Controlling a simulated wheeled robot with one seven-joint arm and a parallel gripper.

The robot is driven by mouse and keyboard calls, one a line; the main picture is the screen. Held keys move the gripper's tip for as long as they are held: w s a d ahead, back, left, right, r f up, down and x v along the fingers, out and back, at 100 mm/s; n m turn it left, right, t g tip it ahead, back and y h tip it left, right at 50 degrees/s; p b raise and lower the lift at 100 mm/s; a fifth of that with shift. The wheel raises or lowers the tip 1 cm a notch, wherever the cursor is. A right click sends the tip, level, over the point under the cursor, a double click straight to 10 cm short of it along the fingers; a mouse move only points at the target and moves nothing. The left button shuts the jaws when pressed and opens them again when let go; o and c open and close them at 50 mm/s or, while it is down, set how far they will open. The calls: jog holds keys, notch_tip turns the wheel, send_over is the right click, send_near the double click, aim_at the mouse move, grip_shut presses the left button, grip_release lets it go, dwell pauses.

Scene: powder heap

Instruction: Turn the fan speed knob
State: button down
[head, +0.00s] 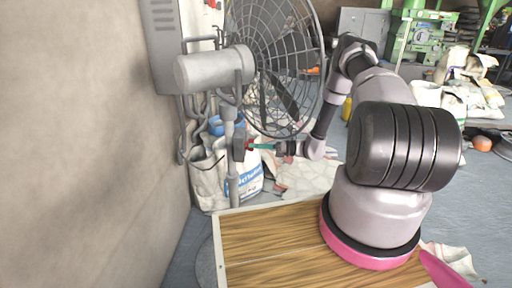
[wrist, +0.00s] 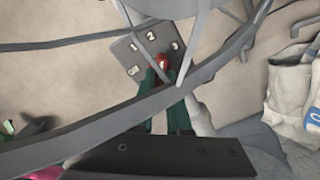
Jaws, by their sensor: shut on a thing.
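The large grey pedestal fan (head: 277,70) stands in the middle of the head view, with a grey motor housing and a round wire cage. Its dark control box (head: 239,147) sits on the pole, and a small red knob (head: 248,145) is on its side. My gripper (head: 253,146) reaches the knob from the right with teal fingers. In the wrist view, the fingers (wrist: 167,80) are closed around the red knob (wrist: 161,61) on a grey number plate (wrist: 146,48). Grey bars of the fan cross in front of the fingers and hide part of them.
A beige wall (head: 90,140) runs along the left, with a grey electrical cabinet (head: 172,45) behind the fan. Grey floor and more sacks (head: 455,95) are at the right. The fan cage is close to my arm.

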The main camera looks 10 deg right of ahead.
jog(key=shift+m, duration=0.7)
jog(key=c, duration=0.9)
grip_release()
jog(key=shift+d, duration=0.1)
jog(key=v, duration=1)
jog(key=shift+s+d, duration=0.15)
jog(key=shift+d, duration=0.2)
